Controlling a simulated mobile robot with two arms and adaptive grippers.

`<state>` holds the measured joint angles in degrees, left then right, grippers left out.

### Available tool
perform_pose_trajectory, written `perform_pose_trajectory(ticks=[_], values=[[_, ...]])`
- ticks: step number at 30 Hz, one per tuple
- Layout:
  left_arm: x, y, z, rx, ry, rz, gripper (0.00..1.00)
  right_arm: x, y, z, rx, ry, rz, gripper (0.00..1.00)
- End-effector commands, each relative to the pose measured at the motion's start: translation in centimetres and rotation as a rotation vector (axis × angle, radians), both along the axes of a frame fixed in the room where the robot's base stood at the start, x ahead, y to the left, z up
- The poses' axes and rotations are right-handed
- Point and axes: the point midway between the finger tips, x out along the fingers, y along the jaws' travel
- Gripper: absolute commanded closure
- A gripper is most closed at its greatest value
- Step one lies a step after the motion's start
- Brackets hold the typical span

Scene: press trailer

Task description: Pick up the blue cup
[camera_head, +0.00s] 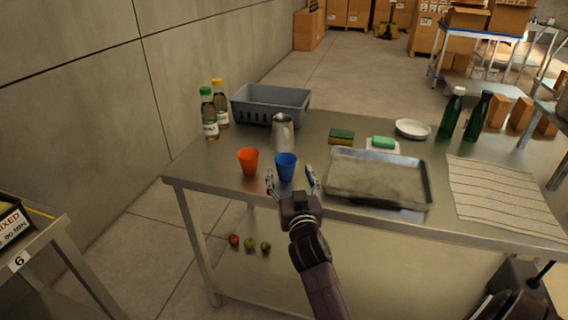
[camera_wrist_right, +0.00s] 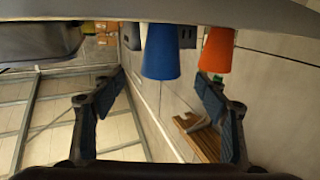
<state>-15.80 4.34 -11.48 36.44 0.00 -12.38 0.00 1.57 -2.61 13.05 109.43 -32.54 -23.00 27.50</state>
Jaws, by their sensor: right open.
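The blue cup (camera_head: 287,167) stands upright near the front edge of the steel table (camera_head: 330,140). My right gripper (camera_head: 290,180) is open and empty at the table's front edge. Its two fingers are spread to the left and right of the blue cup's near side in the head view. In the right wrist view, which looks upside down, the blue cup (camera_wrist_right: 161,52) appears ahead, between the open fingers of the gripper (camera_wrist_right: 160,82). My left gripper is not in view.
An orange cup (camera_head: 248,161) stands close left of the blue cup. A metal pitcher (camera_head: 283,132) is behind it, and a shallow metal tray (camera_head: 377,203) lies close right. A grey bin (camera_head: 270,103) and bottles stand farther back. A striped cloth (camera_head: 500,195) lies at the right.

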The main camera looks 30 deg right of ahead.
Motion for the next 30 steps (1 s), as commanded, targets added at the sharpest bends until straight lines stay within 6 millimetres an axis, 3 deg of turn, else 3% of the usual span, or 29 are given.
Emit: perform_pose_trajectory(ticks=[4, 9, 13, 18, 24, 27, 30], values=[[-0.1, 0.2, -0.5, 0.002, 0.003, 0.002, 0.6, 1.4, -0.6, 0.0, -0.003, -0.001, 0.001, 0.33], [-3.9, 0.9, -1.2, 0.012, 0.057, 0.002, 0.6, 2.9, -1.3, 0.0, -0.002, -0.001, 0.001, 0.33], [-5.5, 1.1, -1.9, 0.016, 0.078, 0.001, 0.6, 4.7, -2.1, 0.1, -0.004, -0.001, 0.001, 0.33], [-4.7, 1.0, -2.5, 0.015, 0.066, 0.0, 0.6, 6.5, -2.9, 0.1, -0.001, 0.0, 0.001, 0.33], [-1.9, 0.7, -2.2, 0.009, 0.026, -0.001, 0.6, 6.8, -3.1, 0.2, 0.0, 0.002, 0.001, 0.33], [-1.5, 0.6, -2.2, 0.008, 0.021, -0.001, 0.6, 6.8, -3.1, 0.2, 0.0, 0.002, 0.001, 0.33], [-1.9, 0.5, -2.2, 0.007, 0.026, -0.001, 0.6, 6.8, -3.1, 0.2, 0.0, 0.001, 0.001, 0.44]])
